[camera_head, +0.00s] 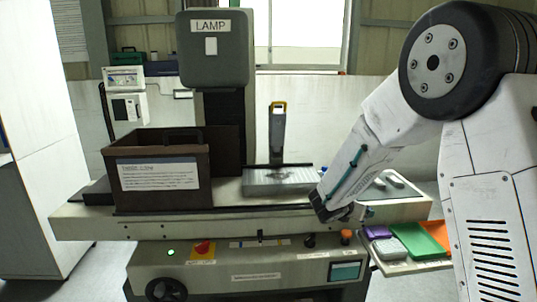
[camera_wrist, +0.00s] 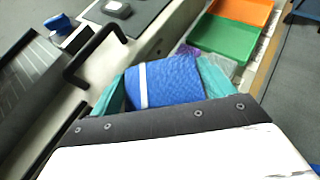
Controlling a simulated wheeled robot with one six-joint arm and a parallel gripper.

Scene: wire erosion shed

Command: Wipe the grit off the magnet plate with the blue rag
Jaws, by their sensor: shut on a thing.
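The magnet plate (camera_head: 262,187) is a grey, finely lined block on the machine table, with a dark patch of grit (camera_head: 285,173) on its top. Part of a grey lined surface, apparently the plate (camera_wrist: 30,75), shows at the left edge of the wrist view. My gripper (camera_wrist: 163,88) is shut on the blue rag (camera_wrist: 172,78), a folded blue cloth with a white stripe, between its teal fingers. In the head view my gripper (camera_head: 345,212) is at the table's front edge, right of the plate; the rag is hardly visible there.
A brown labelled box (camera_head: 160,182) stands left of the plate. A dark upright bar (camera_head: 277,130) rises behind it, and a black handle (camera_wrist: 95,50) lies near the rag in the wrist view. Green (camera_head: 418,240) and orange (camera_head: 436,232) trays sit at the right. The lamp housing (camera_head: 214,60) hangs above.

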